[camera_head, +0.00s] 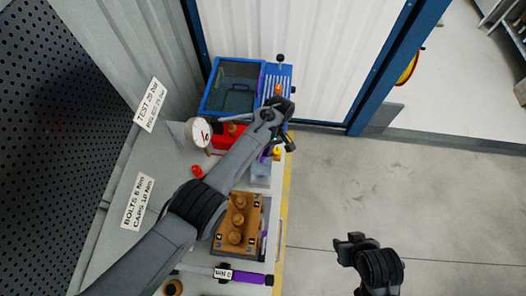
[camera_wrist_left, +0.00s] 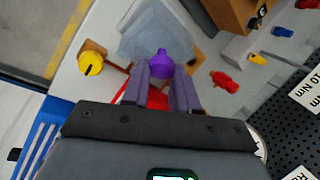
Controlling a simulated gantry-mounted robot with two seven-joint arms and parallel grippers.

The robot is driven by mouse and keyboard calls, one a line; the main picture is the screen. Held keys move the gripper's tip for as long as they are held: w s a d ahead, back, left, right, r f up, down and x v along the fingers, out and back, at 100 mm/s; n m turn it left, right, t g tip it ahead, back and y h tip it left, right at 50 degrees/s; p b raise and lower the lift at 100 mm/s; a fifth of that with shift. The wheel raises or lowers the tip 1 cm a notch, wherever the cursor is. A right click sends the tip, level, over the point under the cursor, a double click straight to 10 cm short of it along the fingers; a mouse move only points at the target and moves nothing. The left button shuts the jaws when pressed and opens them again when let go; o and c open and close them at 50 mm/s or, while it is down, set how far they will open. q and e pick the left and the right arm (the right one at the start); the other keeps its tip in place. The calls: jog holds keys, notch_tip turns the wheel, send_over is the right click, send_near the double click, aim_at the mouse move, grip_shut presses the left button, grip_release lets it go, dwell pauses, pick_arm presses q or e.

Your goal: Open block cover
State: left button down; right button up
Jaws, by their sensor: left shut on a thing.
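The block cover, a pale grey-blue piece (camera_head: 261,171), shows in the head view just below my left gripper (camera_head: 271,150). In the left wrist view the cover (camera_wrist_left: 150,36) lies just beyond the fingertips, with a round purple knob (camera_wrist_left: 160,63) at its near edge. My left gripper (camera_wrist_left: 160,72) is shut on this purple knob, one finger on each side. In the head view my wrist hides most of the knob and part of the cover. My right gripper (camera_head: 350,244) is at the lower right over bare floor, away from the bench; its jaw gap is unclear.
A blue box with a dark window (camera_head: 234,88) stands at the bench's far end. A white gauge (camera_head: 198,132) stands left of my forearm. A wooden holder with round plugs (camera_head: 238,201) and a purple-handled tool (camera_head: 248,279) are nearer. Small red and yellow (camera_wrist_left: 90,65) parts surround the cover.

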pick_arm(q)
jog(key=c, duration=0.9)
grip_release()
jog(key=shift+o, duration=0.2)
jog(key=b+v, duration=0.1)
jog(key=v, duration=0.9)
jog(key=shift+r, duration=0.35)
jog(key=shift+w+d, duration=0.15)
